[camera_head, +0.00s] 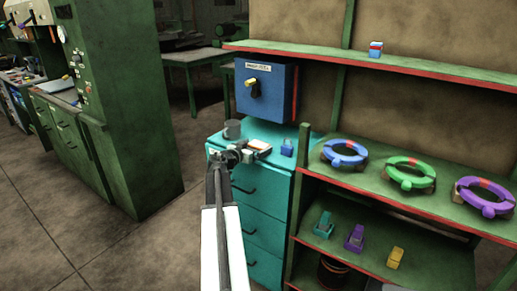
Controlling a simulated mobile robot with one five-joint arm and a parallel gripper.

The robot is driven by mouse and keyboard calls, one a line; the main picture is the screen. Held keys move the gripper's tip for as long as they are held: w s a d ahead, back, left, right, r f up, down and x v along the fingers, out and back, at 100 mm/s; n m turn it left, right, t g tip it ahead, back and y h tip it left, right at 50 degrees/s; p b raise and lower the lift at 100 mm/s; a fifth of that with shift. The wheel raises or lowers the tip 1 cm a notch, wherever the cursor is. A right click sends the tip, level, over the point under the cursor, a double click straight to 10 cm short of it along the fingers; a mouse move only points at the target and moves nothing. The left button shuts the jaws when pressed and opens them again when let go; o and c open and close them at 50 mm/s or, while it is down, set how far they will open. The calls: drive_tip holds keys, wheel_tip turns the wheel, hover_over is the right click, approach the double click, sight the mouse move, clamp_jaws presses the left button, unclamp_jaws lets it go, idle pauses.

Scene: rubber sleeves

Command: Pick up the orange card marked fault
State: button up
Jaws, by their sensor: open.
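A small flat orange and white piece (260,144) lies on top of the teal drawer cabinet; it may be the card, but any marking is too small to read. My gripper (246,154) is over the same cabinet top at the end of my white arm, just left of and close to that piece. Its jaws are open, and nothing is seen held in them. I cannot tell whether they touch the piece. My gripper hides part of the cabinet top around it.
A grey mug (232,129) and a small blue item (287,147) stand on the teal cabinet (262,216). A blue switch box (265,90) hangs behind. Green shelves at right hold blue (344,154), green (409,174) and purple (485,197) rings. Open floor lies left.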

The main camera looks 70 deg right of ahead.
drive_tip(key=shift+d, duration=0.1)
drive_tip(key=c, duration=1.4)
